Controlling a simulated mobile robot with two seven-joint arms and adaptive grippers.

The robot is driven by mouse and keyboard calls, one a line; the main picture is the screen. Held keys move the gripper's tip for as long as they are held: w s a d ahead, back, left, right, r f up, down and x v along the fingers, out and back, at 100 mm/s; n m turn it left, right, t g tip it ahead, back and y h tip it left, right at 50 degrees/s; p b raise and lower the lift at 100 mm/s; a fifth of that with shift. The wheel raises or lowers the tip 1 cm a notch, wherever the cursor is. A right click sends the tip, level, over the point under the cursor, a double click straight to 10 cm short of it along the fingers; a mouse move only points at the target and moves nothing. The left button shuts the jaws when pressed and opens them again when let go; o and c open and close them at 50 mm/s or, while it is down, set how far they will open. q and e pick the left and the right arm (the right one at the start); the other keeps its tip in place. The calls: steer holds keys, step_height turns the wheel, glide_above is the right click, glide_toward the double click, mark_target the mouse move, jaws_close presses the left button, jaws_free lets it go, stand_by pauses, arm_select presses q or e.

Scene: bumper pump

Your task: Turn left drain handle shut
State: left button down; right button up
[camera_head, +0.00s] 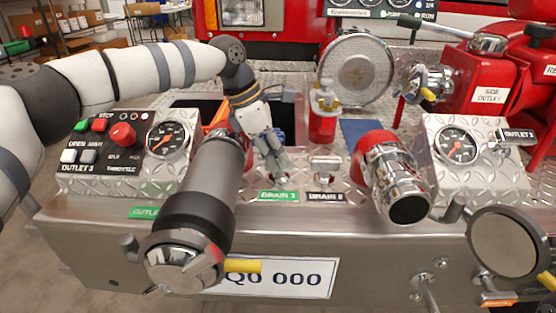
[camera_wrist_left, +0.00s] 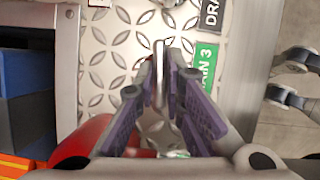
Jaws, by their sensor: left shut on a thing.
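My left gripper (camera_head: 277,170) reaches down from the left onto the bumper's tread plate, just behind the green DRAIN 3 label (camera_head: 278,196). In the left wrist view my left gripper (camera_wrist_left: 160,74) is shut on the left drain handle (camera_wrist_left: 159,60), a thin metal lever seen edge-on between the fingertips. The green label (camera_wrist_left: 207,68) lies beside it. In the head view the fingers mostly hide this handle. The other drain handle (camera_head: 325,172) stands to the right, behind its black-and-white label (camera_head: 325,196). My right gripper is not in view.
A large grey hose fitting (camera_head: 205,190) stands close left of my gripper. A chrome and red outlet (camera_head: 398,185) is to the right. A red extinguisher-like cylinder (camera_head: 323,112) stands behind. Gauge panels (camera_head: 130,148) flank the bumper.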

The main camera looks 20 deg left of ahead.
arm_select(q)
steer(key=shift+f+m+g, duration=0.2)
steer(key=shift+m+g, duration=0.1)
steer(key=shift+m, duration=0.3)
steer(key=shift+b, duration=0.35)
steer(key=c, duration=1.7)
jaws_free()
steer(key=shift+r, duration=0.1)
steer(key=v, duration=1.2)
